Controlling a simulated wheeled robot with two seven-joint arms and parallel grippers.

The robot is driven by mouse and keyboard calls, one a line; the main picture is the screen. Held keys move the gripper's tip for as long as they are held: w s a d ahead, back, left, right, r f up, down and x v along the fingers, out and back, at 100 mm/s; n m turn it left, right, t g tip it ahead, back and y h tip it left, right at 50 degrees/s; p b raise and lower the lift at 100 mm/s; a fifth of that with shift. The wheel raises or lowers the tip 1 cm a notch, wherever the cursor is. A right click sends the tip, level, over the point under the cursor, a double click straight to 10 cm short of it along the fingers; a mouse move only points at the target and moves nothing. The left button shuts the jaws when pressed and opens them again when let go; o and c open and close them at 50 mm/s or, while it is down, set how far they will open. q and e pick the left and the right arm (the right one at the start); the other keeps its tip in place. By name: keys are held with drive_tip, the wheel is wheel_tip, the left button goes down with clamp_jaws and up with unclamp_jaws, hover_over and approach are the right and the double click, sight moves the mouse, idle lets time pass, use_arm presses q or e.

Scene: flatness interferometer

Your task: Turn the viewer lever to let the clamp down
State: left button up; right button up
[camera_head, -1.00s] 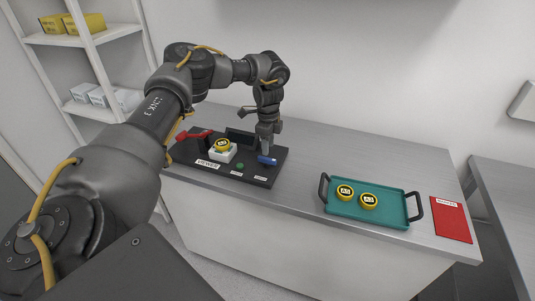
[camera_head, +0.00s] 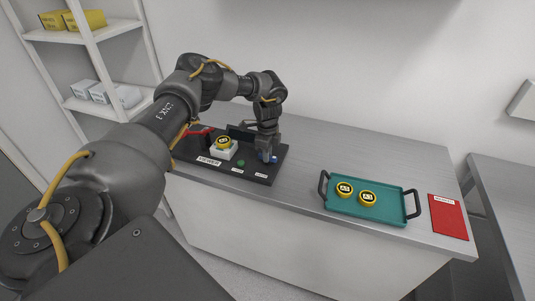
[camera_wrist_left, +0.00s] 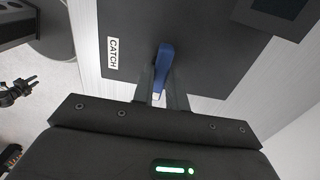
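The viewer (camera_head: 232,174) is a black board on the bench, with a label on its front edge. A red lever (camera_head: 199,132) is at its back left. A white block (camera_head: 223,151) carries a yellow round piece (camera_head: 223,142). A blue lever (camera_head: 274,159) is at the right end; in the wrist view it (camera_wrist_left: 165,56) lies near a CATCH label. My left gripper (camera_head: 267,157) is down at the blue lever, its fingers (camera_wrist_left: 161,88) on either side of the handle. Whether they press on it is unclear. My right gripper (camera_wrist_left: 32,83) shows small at the wrist view's left, fingers apart.
A teal tray (camera_head: 383,210) with two yellow round pieces stands to the right on the bench. A red sheet (camera_head: 448,217) lies beyond it. A green button (camera_head: 241,163) is on the board. Bench between board and tray is clear. Shelves with boxes stand at the left.

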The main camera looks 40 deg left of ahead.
use_arm(q)
drive_tip(key=shift+m, duration=0.3)
clamp_jaws()
drive_tip(key=m, duration=0.2)
drive_tip(key=shift+m, duration=0.4)
drive_tip(key=m, duration=0.9)
drive_tip(key=m+b, duration=0.1)
drive_tip(key=m, duration=0.3)
drive_tip(key=shift+m, duration=0.4)
drive_tip(key=o, duration=0.8)
unclamp_jaws()
